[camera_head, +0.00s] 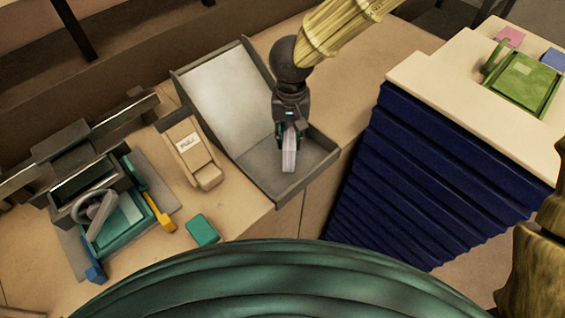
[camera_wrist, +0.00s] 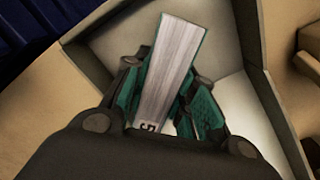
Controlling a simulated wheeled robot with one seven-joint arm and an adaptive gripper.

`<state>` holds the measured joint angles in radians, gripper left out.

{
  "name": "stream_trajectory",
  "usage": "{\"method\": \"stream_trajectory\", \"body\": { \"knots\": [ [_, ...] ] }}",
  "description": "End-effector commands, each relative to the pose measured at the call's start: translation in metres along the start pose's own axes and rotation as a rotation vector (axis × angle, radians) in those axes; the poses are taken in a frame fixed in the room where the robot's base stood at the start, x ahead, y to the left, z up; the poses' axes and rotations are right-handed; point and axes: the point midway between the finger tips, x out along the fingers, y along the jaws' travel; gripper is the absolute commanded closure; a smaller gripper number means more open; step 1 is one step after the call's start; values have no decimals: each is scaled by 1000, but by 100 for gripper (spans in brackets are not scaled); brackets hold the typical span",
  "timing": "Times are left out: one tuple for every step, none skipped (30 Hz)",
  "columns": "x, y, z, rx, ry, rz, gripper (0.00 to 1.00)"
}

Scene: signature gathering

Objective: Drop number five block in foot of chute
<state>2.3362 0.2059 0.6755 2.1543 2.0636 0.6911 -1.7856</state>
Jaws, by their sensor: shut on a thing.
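The number five block (camera_wrist: 165,75) is a pale, streaked slab with a green edge and a "5" near its lower end in the wrist view. My gripper (camera_wrist: 165,95) is shut on it, a finger on each side. In the head view my gripper (camera_head: 289,135) points down with the block (camera_head: 289,160) between its fingers, over the lower end of the chute (camera_head: 215,90). The chute is a grey tray with a sloped pale ramp and a low-walled foot (camera_head: 315,155). Whether the block touches the foot's floor I cannot tell.
A tan box marked "PULL" (camera_head: 188,147) stands left of the chute. A teal block (camera_head: 202,230) lies near the table's front edge. A machine with a small wheel (camera_head: 95,207) is at the left. A dark blue pleated stand (camera_head: 430,170) rises at the right.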

Motion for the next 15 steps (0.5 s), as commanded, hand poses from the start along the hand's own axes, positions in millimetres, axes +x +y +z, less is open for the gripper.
{"method": "stream_trajectory", "body": {
  "knots": [
    [7,0,1,-1,1,1,100],
    [8,0,1,-2,1,1,100],
    [10,0,0,-2,1,0,100],
    [11,0,0,-2,1,0,100],
    [12,0,-1,-2,0,0,100],
    [12,0,-1,-2,0,0,100],
    [13,0,-1,-2,-1,0,100],
    [13,0,-1,-1,-1,0,100],
    [13,0,-1,-1,-1,0,100],
    [12,0,-1,-1,-1,0,100],
    [12,0,-1,-1,-1,0,100],
    [12,0,-1,-1,-1,0,100],
    [12,0,-1,-1,-1,0,100],
    [12,0,-1,-1,-1,0,100],
    [12,0,-1,-1,-1,0,100]
  ]
}}
